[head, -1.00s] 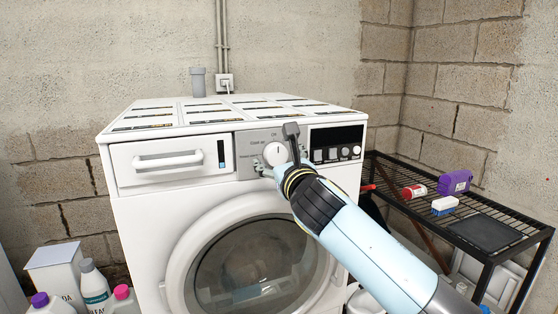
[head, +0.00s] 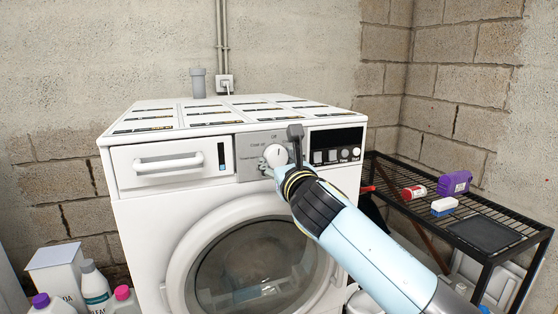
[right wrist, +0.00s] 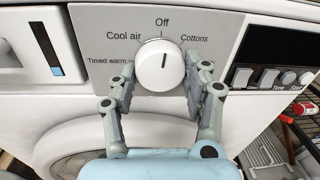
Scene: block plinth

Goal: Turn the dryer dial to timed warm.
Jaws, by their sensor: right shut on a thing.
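The round white dial (head: 275,154) sits on the grey control panel of the white dryer (head: 140,200). In the right wrist view the dial (right wrist: 160,66) carries a dark line pointing nearly straight up, toward "Off". "Cool air" is printed at its upper left, the "Timed warm" label (right wrist: 108,60) at its left, "Cottons" at its upper right. My right gripper (head: 280,152) is at the panel with a finger on each side of the dial, shut on it; its fingers also show in the right wrist view (right wrist: 163,70). My left gripper is not in view.
A drawer with a handle (head: 168,161) lies left of the panel, and a dark display with buttons (head: 335,145) lies close on the right. A black wire rack (head: 440,205) with small items stands at right. Bottles (head: 93,285) stand at lower left.

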